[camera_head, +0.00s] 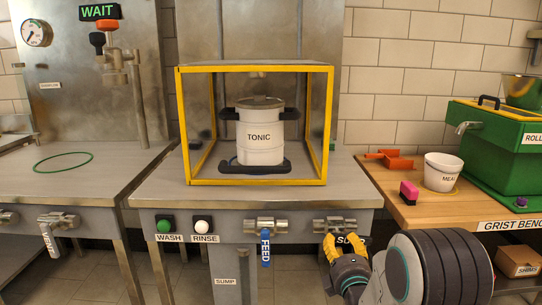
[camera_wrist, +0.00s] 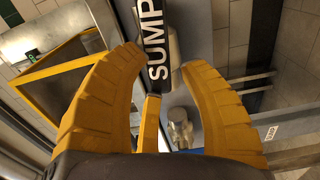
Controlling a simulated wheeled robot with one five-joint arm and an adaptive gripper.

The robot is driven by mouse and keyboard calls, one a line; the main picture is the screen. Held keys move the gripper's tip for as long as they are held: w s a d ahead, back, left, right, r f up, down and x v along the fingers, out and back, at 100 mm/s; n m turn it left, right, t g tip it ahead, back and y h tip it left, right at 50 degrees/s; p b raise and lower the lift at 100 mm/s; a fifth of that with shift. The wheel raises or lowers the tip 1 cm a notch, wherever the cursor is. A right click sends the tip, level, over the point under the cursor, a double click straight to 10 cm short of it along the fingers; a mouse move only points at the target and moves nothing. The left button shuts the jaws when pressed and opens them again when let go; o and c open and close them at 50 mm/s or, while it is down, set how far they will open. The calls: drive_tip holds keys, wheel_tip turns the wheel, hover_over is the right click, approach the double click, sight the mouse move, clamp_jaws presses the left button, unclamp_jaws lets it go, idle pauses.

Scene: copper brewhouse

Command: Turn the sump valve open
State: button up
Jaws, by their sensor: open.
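The sump valve (camera_head: 334,225) is a metal fitting on the front edge of the middle bench, at its right end. In the wrist view the black handle marked SUMP (camera_wrist: 155,35) stands between and just beyond the tips of my gripper (camera_wrist: 163,60). The yellow fingers are spread apart, one on each side. I cannot tell whether either finger touches it. A narrow yellow piece (camera_wrist: 150,125) shows below the handle.
The feed valve (camera_head: 265,226) with a blue hanging handle (camera_head: 265,249) is to the left. Wash (camera_head: 164,226) and rinse (camera_head: 203,226) buttons are farther left. A yellow frame (camera_head: 254,68) encloses a tonic pot (camera_head: 260,150). The grist bench (camera_head: 415,212) stands close on the right. A sign reads WAIT (camera_head: 99,12).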

idle(0.3)
drive_tip(key=shift+s, duration=1.1)
drive_tip(key=shift+m, duration=0.9)
drive_tip(key=shift+w, duration=0.2)
drive_tip(key=shift+w, duration=0.9)
